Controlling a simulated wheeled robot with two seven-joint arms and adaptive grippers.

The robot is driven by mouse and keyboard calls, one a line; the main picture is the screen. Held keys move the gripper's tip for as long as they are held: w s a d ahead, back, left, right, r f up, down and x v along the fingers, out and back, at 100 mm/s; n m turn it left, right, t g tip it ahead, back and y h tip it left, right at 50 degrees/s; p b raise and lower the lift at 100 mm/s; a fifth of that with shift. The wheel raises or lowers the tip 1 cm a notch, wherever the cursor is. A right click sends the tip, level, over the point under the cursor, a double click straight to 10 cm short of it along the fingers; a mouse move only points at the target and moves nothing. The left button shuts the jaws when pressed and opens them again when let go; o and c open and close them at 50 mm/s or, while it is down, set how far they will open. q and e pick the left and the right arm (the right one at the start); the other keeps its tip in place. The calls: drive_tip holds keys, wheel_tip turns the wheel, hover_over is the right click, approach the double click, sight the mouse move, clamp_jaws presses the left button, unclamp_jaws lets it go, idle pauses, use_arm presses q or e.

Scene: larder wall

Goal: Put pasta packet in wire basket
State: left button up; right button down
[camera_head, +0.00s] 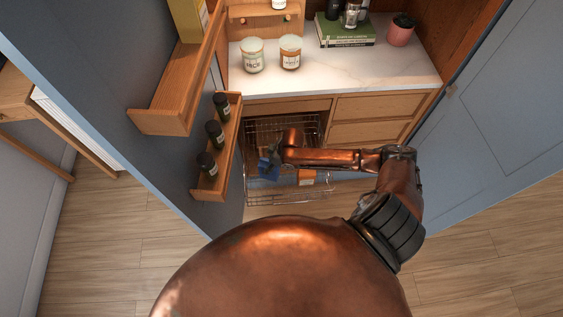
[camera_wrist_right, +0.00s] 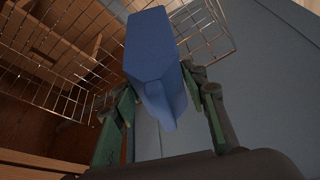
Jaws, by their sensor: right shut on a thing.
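The blue pasta packet (camera_head: 268,169) is in the jaws of my right gripper (camera_head: 273,160), at the left part of the wire basket (camera_head: 285,196). In the right wrist view the packet (camera_wrist_right: 158,50) sits between the two green-padded fingers (camera_wrist_right: 166,98), and the basket's wire mesh (camera_wrist_right: 60,68) shows behind it. I cannot tell whether the packet touches the basket or is below its rim. My left gripper is not in view.
An orange item (camera_head: 306,177) is at the basket's right. A blue door with a wooden rack (camera_head: 228,150) of dark jars stands close on the left. A marble counter (camera_head: 340,73) with jars and drawers is behind. A blue door (camera_head: 500,125) is on the right.

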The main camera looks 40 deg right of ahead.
sight(269, 175)
drive_tip(key=f, duration=0.2)
drive_tip(key=f+b, duration=0.1)
drive_tip(key=f, duration=0.1)
drive_tip(key=w+f, duration=0.1)
drive_tip(key=f, duration=0.1)
drive_tip(key=shift+a+f+b, duration=0.15)
drive_tip(key=shift+f+b, duration=0.25)
drive_tip(key=shift+f, duration=0.5)
wheel_tip(269, 175, down, 3)
drive_tip(key=shift+f+b, duration=0.15)
drive_tip(key=shift+b, duration=0.3)
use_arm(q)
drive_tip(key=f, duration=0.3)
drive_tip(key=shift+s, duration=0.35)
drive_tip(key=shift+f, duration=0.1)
use_arm(e)
drive_tip(key=c, duration=1.2)
unclamp_jaws()
drive_tip(key=shift+s+f, duration=0.1)
drive_tip(key=shift+f, duration=0.05)
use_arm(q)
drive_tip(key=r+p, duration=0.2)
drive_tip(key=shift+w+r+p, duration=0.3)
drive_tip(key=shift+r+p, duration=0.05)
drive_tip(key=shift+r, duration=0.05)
use_arm(e)
drive_tip(key=v, duration=1.2)
